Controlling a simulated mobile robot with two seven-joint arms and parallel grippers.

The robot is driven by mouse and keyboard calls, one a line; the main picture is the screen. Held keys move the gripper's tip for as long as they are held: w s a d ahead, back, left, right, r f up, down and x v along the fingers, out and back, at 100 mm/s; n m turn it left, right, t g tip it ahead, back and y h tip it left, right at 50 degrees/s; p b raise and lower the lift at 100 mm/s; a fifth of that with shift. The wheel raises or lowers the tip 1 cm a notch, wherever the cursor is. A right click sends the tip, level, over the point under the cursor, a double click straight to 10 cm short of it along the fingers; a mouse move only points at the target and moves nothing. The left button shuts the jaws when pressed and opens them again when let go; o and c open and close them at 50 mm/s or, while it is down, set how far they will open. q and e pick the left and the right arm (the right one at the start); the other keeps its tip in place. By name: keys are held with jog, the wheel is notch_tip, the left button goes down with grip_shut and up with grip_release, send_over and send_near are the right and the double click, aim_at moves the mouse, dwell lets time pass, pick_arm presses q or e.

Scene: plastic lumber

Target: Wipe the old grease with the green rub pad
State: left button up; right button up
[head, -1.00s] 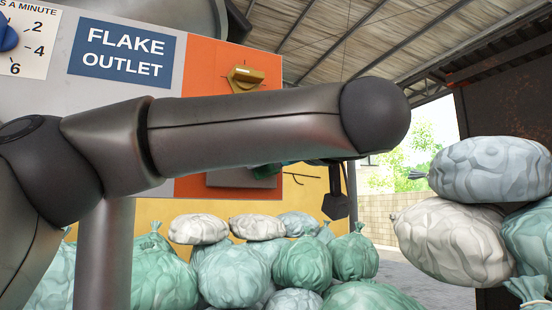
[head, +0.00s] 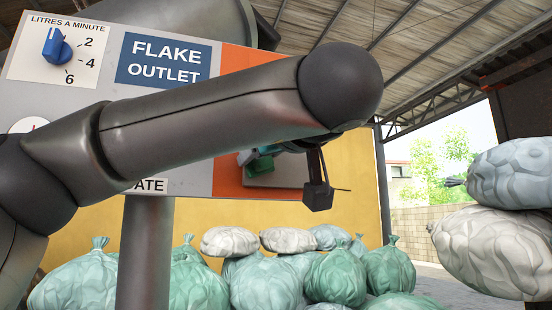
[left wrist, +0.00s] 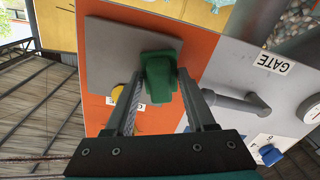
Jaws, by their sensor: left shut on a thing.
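The green rub pad (left wrist: 158,84) is between the fingers of my left gripper (left wrist: 157,74) in the left wrist view, and the gripper is shut on it. The pad lies over the grey plate (left wrist: 105,48) on the orange panel; I cannot tell whether it touches. In the head view a bit of the pad (head: 260,165) shows below my left arm, which hides most of the gripper and part of the plate (head: 285,172). I cannot make out any grease. My right gripper is not in view.
The panel has a blue dial (head: 56,46) and a "FLAKE OUTLET" sign (head: 164,60). In the left wrist view a grey handle (left wrist: 235,102) and a yellow knob (left wrist: 121,91) are near the plate. Stuffed sacks (head: 335,277) stand below, with more (head: 500,250) at right.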

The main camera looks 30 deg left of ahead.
pick_arm(q)
jog(key=b+v, duration=0.3)
jog(key=v, duration=0.3)
dwell(0.6)
jog(key=b+v, duration=0.1)
jog(key=v, duration=0.2)
dwell(0.3)
dwell(0.4)
